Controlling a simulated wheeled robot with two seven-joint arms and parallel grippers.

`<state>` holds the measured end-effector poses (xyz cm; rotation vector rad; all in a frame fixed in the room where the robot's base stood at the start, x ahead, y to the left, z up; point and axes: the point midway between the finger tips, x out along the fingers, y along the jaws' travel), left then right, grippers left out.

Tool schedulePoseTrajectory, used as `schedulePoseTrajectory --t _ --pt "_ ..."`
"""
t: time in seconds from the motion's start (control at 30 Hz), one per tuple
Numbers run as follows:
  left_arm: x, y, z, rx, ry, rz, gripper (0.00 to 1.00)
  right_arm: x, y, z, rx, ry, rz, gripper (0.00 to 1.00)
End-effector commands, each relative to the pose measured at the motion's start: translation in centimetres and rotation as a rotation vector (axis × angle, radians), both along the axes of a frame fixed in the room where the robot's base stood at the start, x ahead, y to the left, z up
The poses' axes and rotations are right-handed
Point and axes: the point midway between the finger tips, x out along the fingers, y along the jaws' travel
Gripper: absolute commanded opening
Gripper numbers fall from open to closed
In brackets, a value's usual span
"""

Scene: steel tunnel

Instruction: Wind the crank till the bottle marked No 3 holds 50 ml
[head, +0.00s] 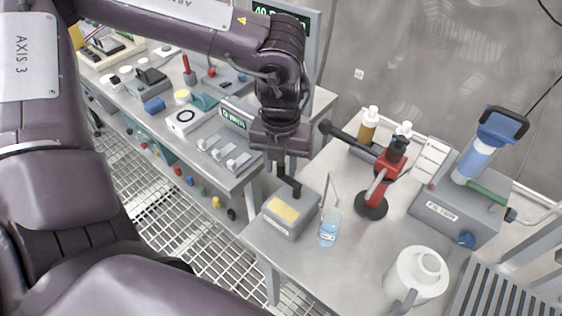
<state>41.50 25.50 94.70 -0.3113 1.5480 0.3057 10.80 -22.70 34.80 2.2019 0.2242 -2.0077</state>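A grey box with a yellow panel (285,208) stands at the near left of the right-hand steel table. A black crank (291,187) sits on top of it. My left gripper (287,168) points down right over the crank, at its handle. The fingers are dark and small here, so I cannot tell whether they are shut on the handle. A clear glass vessel with pale blue liquid (328,233) stands just right of the box, with a thin tube rising above it. Its marks and liquid level are too small to read. My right gripper is not in view.
A red stand with a black arm (375,190), brown bottle (368,128), filter unit (448,212) and white jug (418,272) share the table. The left bench (238,178) carries switches and small devices. The table front between vessel and jug is clear.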

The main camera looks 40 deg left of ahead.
Motion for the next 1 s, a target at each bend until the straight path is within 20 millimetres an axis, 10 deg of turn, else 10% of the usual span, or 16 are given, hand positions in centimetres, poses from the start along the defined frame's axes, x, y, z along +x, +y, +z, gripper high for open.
schedulePoseTrajectory --t 0.27,1.0 --pt "0.0 0.0 0.0 0.0 0.0 0.0 0.0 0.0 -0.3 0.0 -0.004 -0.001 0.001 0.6" --pt "1.5 -0.3 -0.3 0.004 -0.003 -0.328 0.0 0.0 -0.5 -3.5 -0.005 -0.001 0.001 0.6"
